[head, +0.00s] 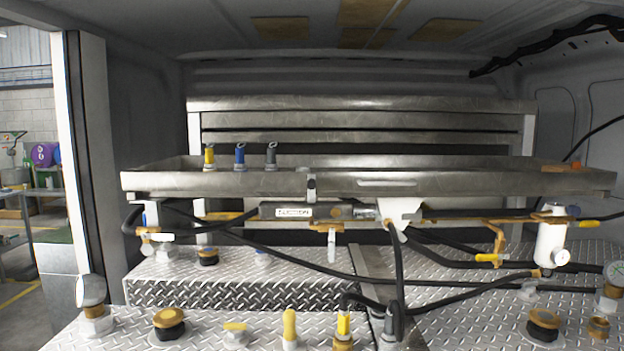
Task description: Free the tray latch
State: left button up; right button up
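A wide, shallow metal tray (230,184) spans the middle of the head view, raised above the deck plate. A small grey metal latch-like piece (311,187) sits upright at the middle of the tray's front wall, reaching from its rim to below its lower edge. Whether it is fastened cannot be told from here. A long slot (387,183) shows in the front wall to its right. Neither of my grippers is in view.
Yellow (209,156), blue (240,155) and grey (271,155) capped fittings stand in the tray's left part. Black hoses (290,266) and a white filter cylinder (550,240) lie below. Gauges (91,291) and caps (169,321) rise from the diamond-plate deck (200,289).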

aim_at(311, 178)
jog(key=i, duration=1.05)
jog(key=u, duration=1.05)
jog(key=k, duration=0.7)
jog(key=i, duration=0.7)
